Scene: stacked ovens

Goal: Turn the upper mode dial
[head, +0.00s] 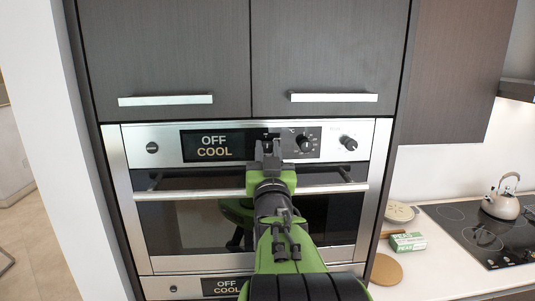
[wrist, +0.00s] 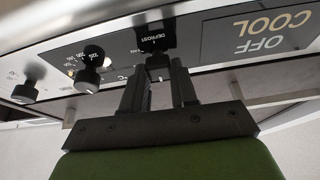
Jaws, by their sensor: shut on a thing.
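The upper oven's mode dial (wrist: 157,58) is a dark knob just beside the display, near a small black patch reading DEFROST. My gripper (wrist: 158,74) has its two dark fingers shut on this dial. In the head view my gripper (head: 268,146) reaches the upper control panel and hides most of the dial. The upper display (head: 213,146) reads OFF and COOL. The dial's exact angle is hard to tell.
A numbered temperature dial (head: 304,143) and another knob (head: 348,142) are on the panel to the right. The upper oven's handle bar (head: 180,194) runs below the panel. A lower oven's display (head: 226,286) also reads OFF COOL. A counter with a kettle (head: 500,204) is at right.

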